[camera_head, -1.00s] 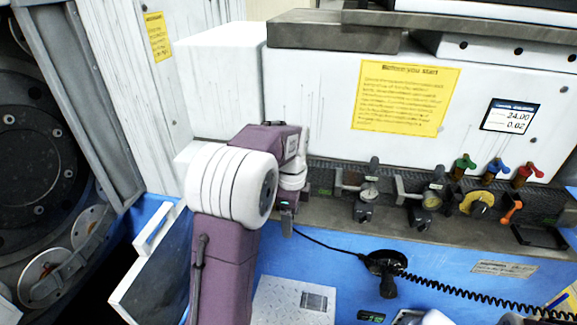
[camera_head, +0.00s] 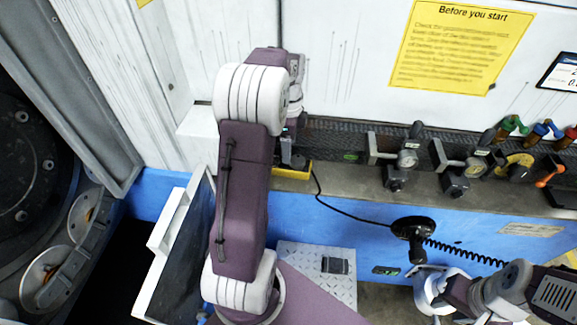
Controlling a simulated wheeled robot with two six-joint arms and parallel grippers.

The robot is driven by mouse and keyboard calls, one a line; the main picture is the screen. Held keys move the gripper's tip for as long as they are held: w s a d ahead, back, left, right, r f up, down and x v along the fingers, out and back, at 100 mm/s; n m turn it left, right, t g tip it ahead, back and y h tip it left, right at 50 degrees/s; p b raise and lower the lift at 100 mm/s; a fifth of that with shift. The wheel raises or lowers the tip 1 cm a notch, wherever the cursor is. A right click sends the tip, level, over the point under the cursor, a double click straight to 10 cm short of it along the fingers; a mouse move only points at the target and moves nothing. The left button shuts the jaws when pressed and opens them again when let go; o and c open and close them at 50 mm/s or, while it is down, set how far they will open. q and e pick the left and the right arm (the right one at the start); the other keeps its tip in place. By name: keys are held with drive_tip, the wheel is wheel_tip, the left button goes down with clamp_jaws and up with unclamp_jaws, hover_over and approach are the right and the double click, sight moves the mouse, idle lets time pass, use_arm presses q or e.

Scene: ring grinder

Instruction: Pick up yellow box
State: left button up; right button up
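A yellow box (camera_head: 292,171) shows as a low yellow edge on the grey ledge, partly hidden behind my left arm. My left gripper (camera_head: 289,157) is small and dark and points down at the box's near side. My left forearm covers part of this area. I cannot tell whether its fingers are open or touch the box. My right gripper (camera_head: 424,283) is at the lower right, over the blue front, well away from the box. Its fingers are too unclear to tell their state.
Gauges and valves (camera_head: 396,160) line the ledge to the right. A black handset (camera_head: 416,233) with a coiled cord hangs on the blue front. A yellow notice (camera_head: 455,48) is on the white wall.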

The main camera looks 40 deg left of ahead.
sight(289, 167)
use_arm(q)
drive_tip(key=shift+f, duration=0.9)
drive_tip(key=shift+d+f, duration=0.25)
drive_tip(key=shift+f, duration=0.4)
wheel_tip(289, 167, down, 5)
drive_tip(key=shift+s+a+r, duration=0.1)
drive_tip(key=shift+a, duration=0.05)
clamp_jaws()
